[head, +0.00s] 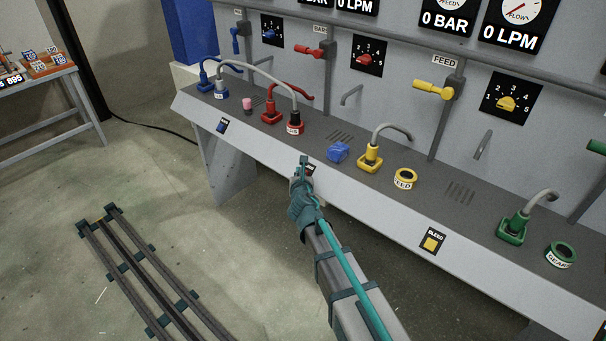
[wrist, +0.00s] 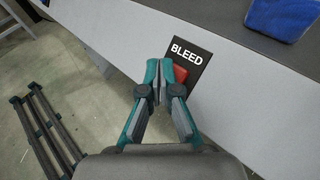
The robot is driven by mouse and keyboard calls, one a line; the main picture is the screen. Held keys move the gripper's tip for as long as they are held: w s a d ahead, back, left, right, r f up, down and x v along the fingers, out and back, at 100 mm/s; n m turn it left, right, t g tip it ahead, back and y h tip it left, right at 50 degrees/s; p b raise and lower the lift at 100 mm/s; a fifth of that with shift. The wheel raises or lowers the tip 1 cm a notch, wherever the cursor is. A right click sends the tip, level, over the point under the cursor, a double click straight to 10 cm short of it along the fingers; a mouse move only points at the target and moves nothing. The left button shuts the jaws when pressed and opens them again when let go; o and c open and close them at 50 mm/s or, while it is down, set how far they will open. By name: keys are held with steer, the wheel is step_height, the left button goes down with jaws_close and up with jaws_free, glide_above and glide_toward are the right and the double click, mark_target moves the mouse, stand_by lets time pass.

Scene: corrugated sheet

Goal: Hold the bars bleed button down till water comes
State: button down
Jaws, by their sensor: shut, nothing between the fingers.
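The bars bleed button (wrist: 180,73) is red and sits on a black plate marked BLEED (wrist: 186,51) on the bench's sloping front face. In the head view my gripper mostly hides this plate (head: 311,169). My gripper (wrist: 158,70) is shut and empty, its fingertips over the plate's left part, just left of the visible red. It also shows in the head view (head: 304,160). I cannot tell whether the tips touch the button. The red BARS valve lever (head: 309,50) and red socket (head: 271,113) stand behind. No water is visible.
A blue block (head: 338,152) lies on the bench top (head: 225,112) near my gripper. A yellow bleed button (head: 431,243) is to the right, a blue one (head: 222,126) to the left. Hoses loop above the bench. A floor rail (head: 140,270) lies at left.

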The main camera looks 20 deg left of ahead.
steer(key=shift+w+d+f, duration=0.15)
steer(key=shift+w+f, duration=0.1)
steer(key=shift+f, duration=0.05)
stand_by(1.6)
steer(key=shift+s+a+r+p, duration=0.25)
steer(key=shift+s+r+p, duration=0.15)
steer(key=shift+s+r, duration=0.2)
stand_by(0.4)
steer(key=s+r+p, duration=0.1)
steer(key=s+a+r+p, duration=0.1)
steer(key=s+r, duration=0.1)
steer(key=shift+s+a+r, duration=0.1)
steer(key=shift+a+r, duration=0.1)
steer(key=shift+r, duration=0.1)
stand_by(0.6)
